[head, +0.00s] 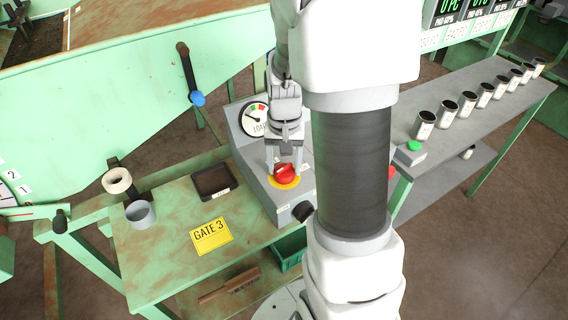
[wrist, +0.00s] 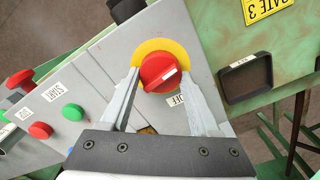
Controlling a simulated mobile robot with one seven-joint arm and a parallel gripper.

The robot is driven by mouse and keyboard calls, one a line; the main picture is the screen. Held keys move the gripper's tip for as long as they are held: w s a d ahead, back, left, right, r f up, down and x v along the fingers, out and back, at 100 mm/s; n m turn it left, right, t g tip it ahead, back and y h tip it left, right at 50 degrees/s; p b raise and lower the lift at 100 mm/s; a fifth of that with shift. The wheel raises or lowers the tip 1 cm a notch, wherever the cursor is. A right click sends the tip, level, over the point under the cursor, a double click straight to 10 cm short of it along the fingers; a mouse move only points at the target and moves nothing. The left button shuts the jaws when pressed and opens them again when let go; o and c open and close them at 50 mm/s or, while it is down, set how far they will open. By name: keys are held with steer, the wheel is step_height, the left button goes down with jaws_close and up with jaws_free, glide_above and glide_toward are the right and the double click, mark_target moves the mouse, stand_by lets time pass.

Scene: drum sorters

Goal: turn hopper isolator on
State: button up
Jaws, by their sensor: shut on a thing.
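The isolator is a red rotary knob (head: 286,174) on a yellow round plate (head: 284,184), on the sloped face of a grey control box (head: 244,148). In the wrist view the red knob (wrist: 157,71) has a short white mark on its lower right part, and the yellow plate (wrist: 150,45) shows around its upper side. An OFF label (wrist: 176,100) is just below the plate. No ON label is visible. My gripper (head: 285,167) comes down from above with its two fingers on opposite sides of the knob. The gripper (wrist: 162,72) is shut on it.
A round gauge (head: 255,119) sits on the same box. Green START button (wrist: 73,112) and red buttons (wrist: 40,130) are beside the knob. A dark tray (head: 212,181), a grey cup (head: 140,214) and a GATE 3 sign (head: 211,235) are on the green bench to the left.

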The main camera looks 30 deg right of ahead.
mark_target(284, 166)
steer(key=shift+m, duration=0.6)
steer(key=o, duration=1.4)
steer(key=shift+c, duration=0.2)
step_height(284, 166, up, 17)
steer(key=p, duration=0.1)
steer(key=shift+r, duration=0.2)
